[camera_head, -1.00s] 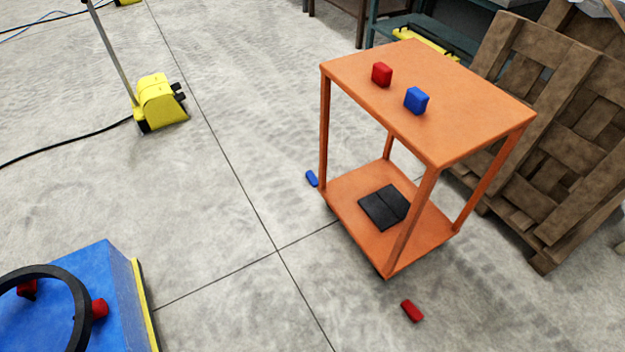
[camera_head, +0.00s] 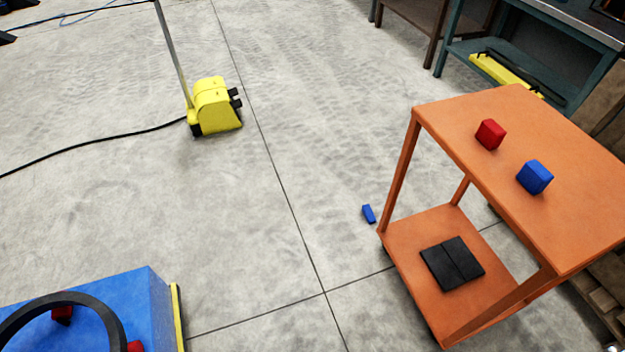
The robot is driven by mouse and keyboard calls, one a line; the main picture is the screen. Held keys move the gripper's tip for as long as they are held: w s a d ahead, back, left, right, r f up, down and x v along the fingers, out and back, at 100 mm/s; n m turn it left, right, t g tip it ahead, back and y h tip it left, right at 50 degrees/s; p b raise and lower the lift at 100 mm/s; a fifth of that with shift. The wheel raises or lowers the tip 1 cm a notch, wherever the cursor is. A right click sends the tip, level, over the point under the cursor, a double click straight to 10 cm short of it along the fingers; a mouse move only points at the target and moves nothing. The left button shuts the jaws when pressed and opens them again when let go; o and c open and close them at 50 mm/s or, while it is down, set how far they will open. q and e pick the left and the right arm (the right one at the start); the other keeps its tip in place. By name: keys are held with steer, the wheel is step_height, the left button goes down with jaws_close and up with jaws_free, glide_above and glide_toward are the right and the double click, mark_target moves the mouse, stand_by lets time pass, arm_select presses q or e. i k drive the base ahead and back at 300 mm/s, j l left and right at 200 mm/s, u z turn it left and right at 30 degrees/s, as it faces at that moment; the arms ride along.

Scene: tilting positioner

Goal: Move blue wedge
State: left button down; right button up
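A blue block (camera_head: 535,177), possibly the wedge, sits on the top shelf of the orange cart (camera_head: 455,108) at the right. A red block (camera_head: 490,134) sits beside it, to its left and apart from it. A second, smaller blue piece (camera_head: 368,214) lies on the floor just left of the cart. I cannot tell from the shapes which blue piece is the wedge. Neither of my grippers shows in the head view.
A black flat item (camera_head: 452,263) lies on the cart's lower shelf. A blue box-like unit (camera_head: 150,300) with a black ring and red parts stands at the lower left. A yellow floor machine (camera_head: 214,106) trails a black cable. Open concrete floor lies between them.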

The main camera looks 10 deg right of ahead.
mark_target(366, 209)
steer(key=i+j+u, duration=0.1)
steer(key=i, duration=0.6)
steer(key=i+j+u, duration=0.15)
steer(key=i, duration=0.6)
steer(key=i+z, duration=0.25)
steer(key=z, duration=0.2)
steer(key=i+j+z, duration=0.2)
steer(key=z, duration=0.2)
steer(key=i+j+z, duration=0.2)
steer(key=z, duration=0.25)
steer(key=i+j+z, duration=0.15)
steer(key=j+z, duration=0.25)
steer(key=l, duration=0.1)
